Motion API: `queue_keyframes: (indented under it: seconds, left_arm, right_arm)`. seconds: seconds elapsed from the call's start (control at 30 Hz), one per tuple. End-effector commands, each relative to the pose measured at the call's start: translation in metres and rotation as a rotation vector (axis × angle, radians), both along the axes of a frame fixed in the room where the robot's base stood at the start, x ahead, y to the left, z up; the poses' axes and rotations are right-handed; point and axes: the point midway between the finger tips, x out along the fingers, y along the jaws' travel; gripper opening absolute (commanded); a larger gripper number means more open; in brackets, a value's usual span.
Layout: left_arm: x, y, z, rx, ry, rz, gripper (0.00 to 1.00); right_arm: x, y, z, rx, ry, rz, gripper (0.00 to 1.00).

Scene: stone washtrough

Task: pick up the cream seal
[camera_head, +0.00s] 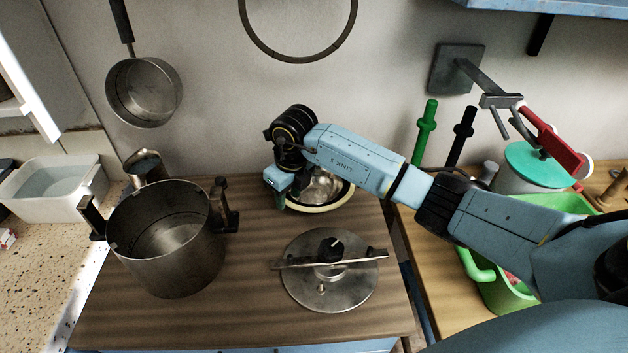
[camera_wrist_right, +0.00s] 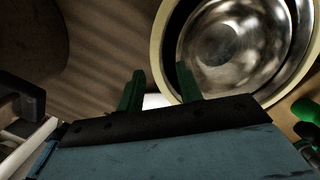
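The cream seal (camera_head: 325,208) is a pale ring around the rim of a shiny metal bowl (camera_head: 320,187) at the back of the wooden counter. My right gripper (camera_head: 279,197) is low at the seal's left side in the head view and hides part of it. In the right wrist view the seal (camera_wrist_right: 157,54) curves around the bowl, and my right gripper's two green fingers (camera_wrist_right: 160,88) are apart, one outside the ring and one over its inner side. Contact with the seal cannot be told. My left gripper is out of view.
A large steel pot (camera_head: 170,250) stands on the left of the counter (camera_head: 240,310). A metal lid with a crossbar (camera_head: 325,290) lies in front of the bowl. A green basin (camera_head: 500,290) is at the right. The front-middle counter is clear.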

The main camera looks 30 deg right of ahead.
Motion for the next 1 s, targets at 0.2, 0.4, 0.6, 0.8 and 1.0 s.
queue_keyframes:
  seconds: [0.2, 0.4, 0.6, 0.8, 1.0]
  left_arm:
    - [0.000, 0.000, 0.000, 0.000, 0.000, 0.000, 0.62]
    - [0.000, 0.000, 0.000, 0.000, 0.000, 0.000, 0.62]
    - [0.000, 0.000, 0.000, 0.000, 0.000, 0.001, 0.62]
    - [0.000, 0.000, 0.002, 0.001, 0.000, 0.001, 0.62]
    - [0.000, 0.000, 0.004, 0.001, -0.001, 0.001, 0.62]
  right_arm:
    - [0.000, 0.000, 0.000, 0.000, 0.000, 0.000, 0.15]
    - [0.000, 0.000, 0.000, 0.000, 0.000, 0.000, 0.00]
    - [0.000, 0.000, 0.001, 0.000, -0.001, 0.000, 0.00]
    - [0.001, 0.000, 0.021, 0.000, -0.004, 0.002, 0.00]
    - [0.001, 0.000, 0.063, 0.000, -0.005, 0.002, 0.00]
